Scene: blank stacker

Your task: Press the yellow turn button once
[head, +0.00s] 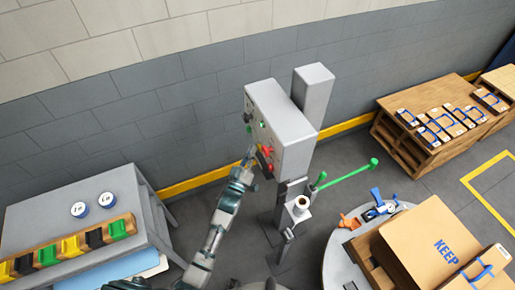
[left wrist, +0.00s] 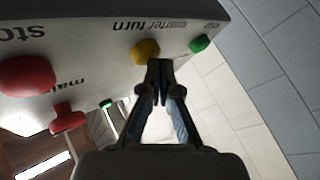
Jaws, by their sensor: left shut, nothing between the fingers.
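The yellow turn button (left wrist: 145,51) is on the underside-looking panel face of the grey control box (left wrist: 90,20) in the left wrist view, beside the printed word "turn". My left gripper (left wrist: 160,68) is shut and empty, with its fingertips right at the button's edge, overlapping it in the picture. I cannot tell whether they touch it or whether it is pressed in. In the head view the control box (head: 285,125) stands on a post, and my left gripper (head: 248,158) is at its left face. The yellow button is not clear there. My right gripper is not seen.
On the same panel are a green button (left wrist: 200,43), a large red button (left wrist: 28,76) and a red knob (left wrist: 67,118). A green lever (head: 345,174) sticks out right of the post. A grey table (head: 95,195) stands left; a round table (head: 335,265) stands right.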

